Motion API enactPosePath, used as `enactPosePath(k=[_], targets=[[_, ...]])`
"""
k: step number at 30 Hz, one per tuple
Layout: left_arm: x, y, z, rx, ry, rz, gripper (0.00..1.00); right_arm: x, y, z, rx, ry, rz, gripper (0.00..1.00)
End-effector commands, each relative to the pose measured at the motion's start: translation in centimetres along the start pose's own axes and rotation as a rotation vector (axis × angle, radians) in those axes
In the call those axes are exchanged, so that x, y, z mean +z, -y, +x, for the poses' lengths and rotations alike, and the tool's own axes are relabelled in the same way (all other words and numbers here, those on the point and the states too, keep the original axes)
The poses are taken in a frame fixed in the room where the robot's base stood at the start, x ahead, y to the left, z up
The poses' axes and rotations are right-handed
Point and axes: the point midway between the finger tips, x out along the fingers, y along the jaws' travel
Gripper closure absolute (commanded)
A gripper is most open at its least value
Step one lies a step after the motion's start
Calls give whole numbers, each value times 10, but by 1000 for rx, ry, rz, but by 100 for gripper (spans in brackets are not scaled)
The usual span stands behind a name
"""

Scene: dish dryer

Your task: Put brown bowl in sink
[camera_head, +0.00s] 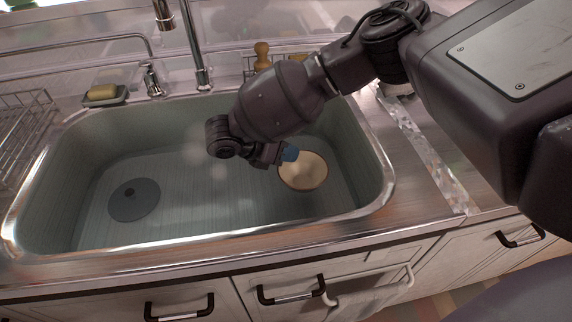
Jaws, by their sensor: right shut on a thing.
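The bowl (304,171) shows a cream inside and a thin brownish rim. It is in the right part of the steel sink (220,235), low within the basin; I cannot tell whether it touches the sink floor. My right gripper (287,155) reaches down into the sink from the upper right and is shut on the bowl's left upper rim, by its bluish fingertips. The wrist hides a little of the bowl's edge. My left gripper is not in view.
A dark round drain (134,200) lies at the sink's left. A faucet (201,75) and a sponge on a dish (104,94) stand behind the sink. A wire rack (22,130) is at far left. The sink's left and middle floor is clear.

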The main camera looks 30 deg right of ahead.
Motion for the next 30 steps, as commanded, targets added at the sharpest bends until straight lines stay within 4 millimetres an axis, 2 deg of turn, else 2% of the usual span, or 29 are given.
enactPosePath(k=[1, 3, 6, 12, 17, 18, 23, 30], targets=[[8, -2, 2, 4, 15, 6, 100, -13, -5, 10, -7, -1, -11, 100], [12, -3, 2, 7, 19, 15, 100, -23, -9, 18, -8, -1, -13, 100], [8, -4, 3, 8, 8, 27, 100, -34, -15, 26, -8, -1, -12, 100], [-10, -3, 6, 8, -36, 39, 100, -35, -16, 27, -2, -1, -4, 100], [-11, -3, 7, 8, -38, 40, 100, -34, -16, 26, -2, 0, -4, 100], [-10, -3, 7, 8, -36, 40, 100, -34, -16, 26, -2, -1, -4, 85], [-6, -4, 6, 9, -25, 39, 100, -34, -16, 26, -2, 0, -4, 62], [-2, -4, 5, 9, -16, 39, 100, -34, -16, 26, -2, 0, -4, 62]])
